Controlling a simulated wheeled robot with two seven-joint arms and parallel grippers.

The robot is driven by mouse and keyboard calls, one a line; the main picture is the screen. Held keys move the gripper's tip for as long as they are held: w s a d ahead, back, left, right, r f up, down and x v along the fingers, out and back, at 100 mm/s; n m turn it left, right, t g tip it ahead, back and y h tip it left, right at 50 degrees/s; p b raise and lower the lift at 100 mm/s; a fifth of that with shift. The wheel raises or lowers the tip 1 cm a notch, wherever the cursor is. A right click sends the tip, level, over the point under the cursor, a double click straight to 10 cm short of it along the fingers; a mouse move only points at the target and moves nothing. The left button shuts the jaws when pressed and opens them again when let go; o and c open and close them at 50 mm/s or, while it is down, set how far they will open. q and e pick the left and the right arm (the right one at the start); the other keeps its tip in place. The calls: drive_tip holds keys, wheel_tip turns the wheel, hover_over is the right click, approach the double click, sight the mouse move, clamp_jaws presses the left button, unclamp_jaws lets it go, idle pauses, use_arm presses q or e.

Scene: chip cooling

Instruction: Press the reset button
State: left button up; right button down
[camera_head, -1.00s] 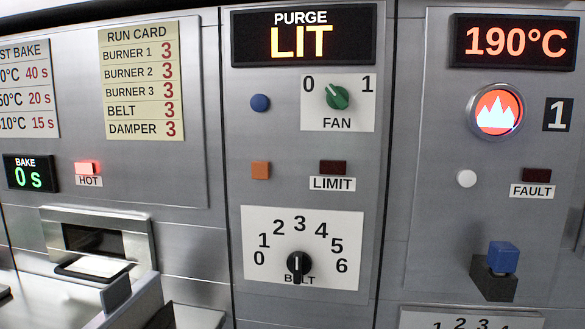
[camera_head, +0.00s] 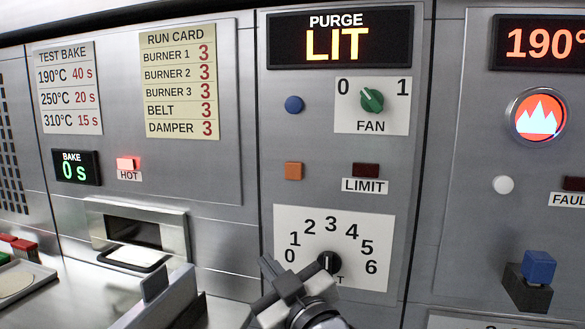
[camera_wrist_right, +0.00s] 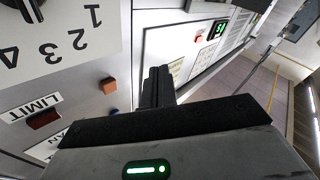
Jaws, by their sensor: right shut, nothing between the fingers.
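No button in view carries a reset label. A round white button (camera_head: 503,185) is on the right panel. My right gripper (camera_head: 270,266) is shut and empty, in front of the lower left of the belt dial, below the orange button. In the right wrist view its closed fingers (camera_wrist_right: 155,87) point toward the panel, with the orange button (camera_wrist_right: 108,86) to their left, apart from them. The gripper covers part of the BELT label. My left gripper is not in view.
The black belt knob (camera_head: 329,262) is close beside my right gripper. The green fan knob (camera_head: 371,100) sits higher, and the dark limit lamp (camera_head: 366,170) is right of the orange button. A blue-topped block (camera_head: 538,267) sticks out at the right.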

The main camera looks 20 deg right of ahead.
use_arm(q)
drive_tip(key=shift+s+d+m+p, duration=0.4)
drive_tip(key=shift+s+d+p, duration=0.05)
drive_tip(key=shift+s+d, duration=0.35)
use_arm(e)
wheel_tip(320, 180, up, 12)
drive_tip(key=d+t, duration=0.1)
drive_tip(key=t, duration=0.1)
drive_tip(key=shift+w+h, duration=0.15)
drive_tip(key=shift+h, duration=0.15)
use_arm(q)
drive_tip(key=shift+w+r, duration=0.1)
use_arm(e)
drive_tip(key=shift+f, duration=0.15)
